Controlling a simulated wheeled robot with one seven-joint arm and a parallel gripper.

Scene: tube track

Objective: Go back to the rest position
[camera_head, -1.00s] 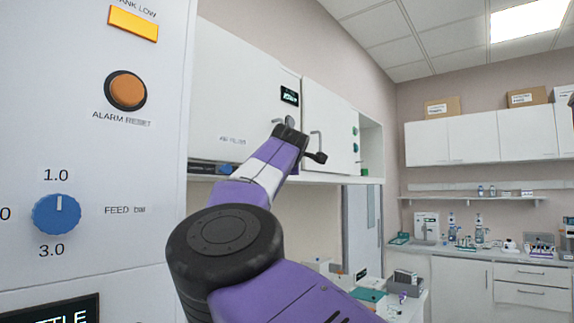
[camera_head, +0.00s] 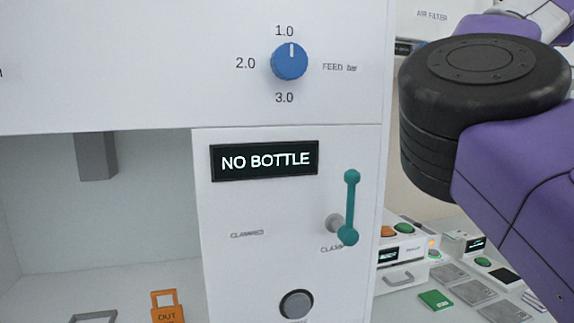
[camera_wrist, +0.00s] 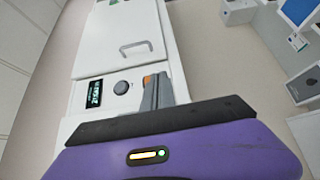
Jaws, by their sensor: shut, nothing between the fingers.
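My gripper (camera_wrist: 158,92) shows in the wrist view as grey fingers, shut and empty, beyond the black edge of my purple wrist. The fingers are in front of a white cabinet (camera_wrist: 112,52), and I cannot tell the gap between them. In the head view only part of my purple arm with its black joint shows at the right, and the gripper is out of frame.
A white machine has a blue feed knob (camera_head: 289,62), a "NO BOTTLE" display (camera_head: 264,160), a teal clamp lever (camera_head: 350,208) and an orange "OUT" tag (camera_head: 167,307). My arm is close to its right side. A bench with small devices (camera_head: 400,245) lies behind.

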